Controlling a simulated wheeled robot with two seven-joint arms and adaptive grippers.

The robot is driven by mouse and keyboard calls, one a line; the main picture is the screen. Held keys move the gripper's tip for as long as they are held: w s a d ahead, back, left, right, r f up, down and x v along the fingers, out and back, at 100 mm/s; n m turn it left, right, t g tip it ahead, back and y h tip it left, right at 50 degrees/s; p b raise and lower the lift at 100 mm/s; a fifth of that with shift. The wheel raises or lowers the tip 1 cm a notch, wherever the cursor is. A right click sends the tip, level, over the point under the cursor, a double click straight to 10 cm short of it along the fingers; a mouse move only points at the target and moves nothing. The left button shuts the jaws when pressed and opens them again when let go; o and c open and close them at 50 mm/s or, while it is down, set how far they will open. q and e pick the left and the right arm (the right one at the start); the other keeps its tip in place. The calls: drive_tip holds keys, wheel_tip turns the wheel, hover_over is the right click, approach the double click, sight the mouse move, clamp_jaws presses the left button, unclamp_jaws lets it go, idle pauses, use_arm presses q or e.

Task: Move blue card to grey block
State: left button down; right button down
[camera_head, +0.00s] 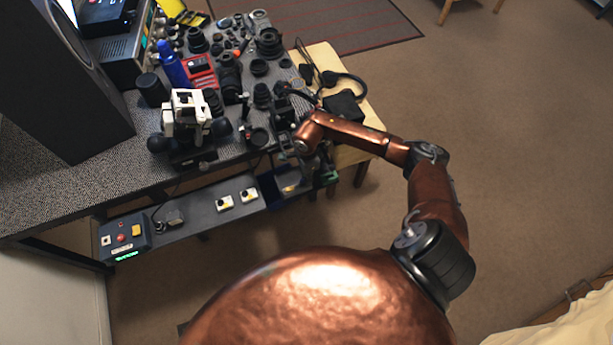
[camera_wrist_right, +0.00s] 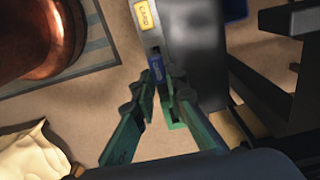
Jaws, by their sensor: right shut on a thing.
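The blue card (camera_wrist_right: 155,66) shows in the right wrist view as a small blue piece with white lettering, just beyond my right fingertips. My right gripper (camera_wrist_right: 160,92) is shut on it, with dark green-tinted fingers on either side. In the head view my right forearm hides most of the gripper, low by the table's right end. A yellow-labelled piece (camera_wrist_right: 145,16) with "CARD" lettering lies in line beyond the blue one. A green part (camera_wrist_right: 173,122) shows between the fingers. I cannot pick out the grey block with certainty. My left gripper is out of view.
The dark speckled table (camera_head: 60,190) holds many black lens parts, a blue bottle (camera_head: 172,66) and a red device (camera_head: 201,72). A lower shelf (camera_head: 190,222) carries a control box (camera_head: 125,238). A wooden side table (camera_head: 322,55) stands beyond. Floor to the right is clear.

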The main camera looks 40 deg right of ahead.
drive_tip(key=shift+f, duration=0.15)
drive_tip(key=shift+f+b, duration=0.4)
drive_tip(key=shift+f, duration=0.3)
idle(0.4)
drive_tip(key=shift+f+b, duration=0.4)
drive_tip(key=shift+b, duration=0.15)
drive_tip(key=shift+f, duration=0.4)
idle(0.6)
drive_tip(key=c, duration=1.8)
unclamp_jaws()
drive_tip(key=shift+c, duration=0.2)
